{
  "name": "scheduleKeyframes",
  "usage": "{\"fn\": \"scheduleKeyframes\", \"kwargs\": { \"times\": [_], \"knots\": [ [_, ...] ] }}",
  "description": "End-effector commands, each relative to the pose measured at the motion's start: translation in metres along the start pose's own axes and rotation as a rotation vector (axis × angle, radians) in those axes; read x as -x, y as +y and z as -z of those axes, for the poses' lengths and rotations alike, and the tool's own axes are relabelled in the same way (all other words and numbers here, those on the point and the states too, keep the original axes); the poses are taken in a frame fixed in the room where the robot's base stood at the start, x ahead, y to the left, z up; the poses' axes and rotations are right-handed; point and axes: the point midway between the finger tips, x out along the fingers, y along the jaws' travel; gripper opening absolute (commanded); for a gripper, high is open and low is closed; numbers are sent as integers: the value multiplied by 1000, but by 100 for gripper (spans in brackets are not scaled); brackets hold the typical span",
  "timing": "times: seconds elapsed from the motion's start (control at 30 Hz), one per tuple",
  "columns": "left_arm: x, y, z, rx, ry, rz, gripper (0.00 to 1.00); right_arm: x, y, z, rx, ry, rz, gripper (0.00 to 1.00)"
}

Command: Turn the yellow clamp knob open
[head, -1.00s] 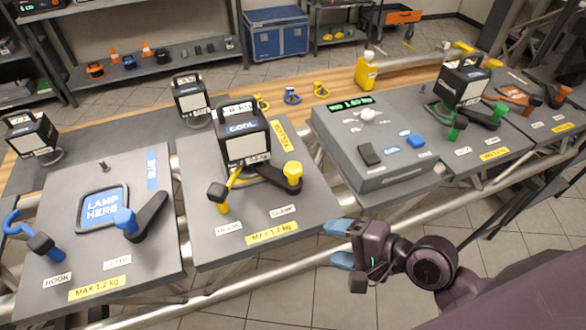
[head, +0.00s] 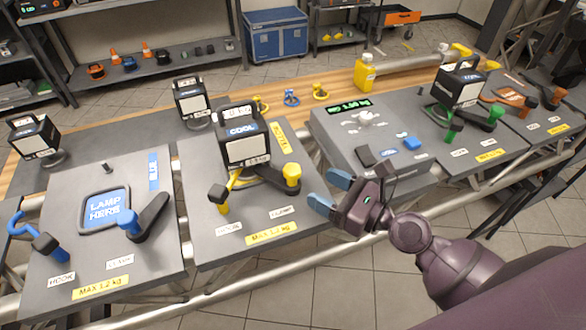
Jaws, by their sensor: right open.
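The yellow clamp knob (head: 291,175) stands upright on a dark lever at the right of the yellow station panel (head: 220,240), above the "CLAMP" label. A black lamp (head: 243,140) marked "COOL" stands on this panel behind the knob. My right gripper (head: 330,191) is open and empty, with blue fingertips pointing left toward the knob. It is to the right of the knob and apart from it. My left gripper is not in view.
A blue station (head: 62,275) with an empty "LAMP HERE" pad lies left. A grey scale box (head: 395,182) with a green display stands close behind my right gripper. A green station with a lamp (head: 460,87) is farther right. A metal truss tube (head: 285,252) runs along the front.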

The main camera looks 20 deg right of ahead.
Motion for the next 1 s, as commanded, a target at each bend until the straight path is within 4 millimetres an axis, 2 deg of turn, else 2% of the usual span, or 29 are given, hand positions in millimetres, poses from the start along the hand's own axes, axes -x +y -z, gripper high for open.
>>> {"fn": "scheduleKeyframes", "kwargs": {
  "times": [0.13,0.3,0.5,0.9,0.93,1.0],
  "knots": [
    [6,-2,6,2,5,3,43,-28,0,-5,2,-6,-1,64],
    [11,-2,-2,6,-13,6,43,-55,1,-3,2,-3,-2,64],
    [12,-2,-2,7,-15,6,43,-75,0,-1,3,0,-1,64],
    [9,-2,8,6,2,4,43,-82,0,0,3,1,-2,64],
    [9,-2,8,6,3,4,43,-82,0,0,3,1,-2,63],
    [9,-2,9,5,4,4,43,-82,0,0,3,1,-2,52]
  ]
}}
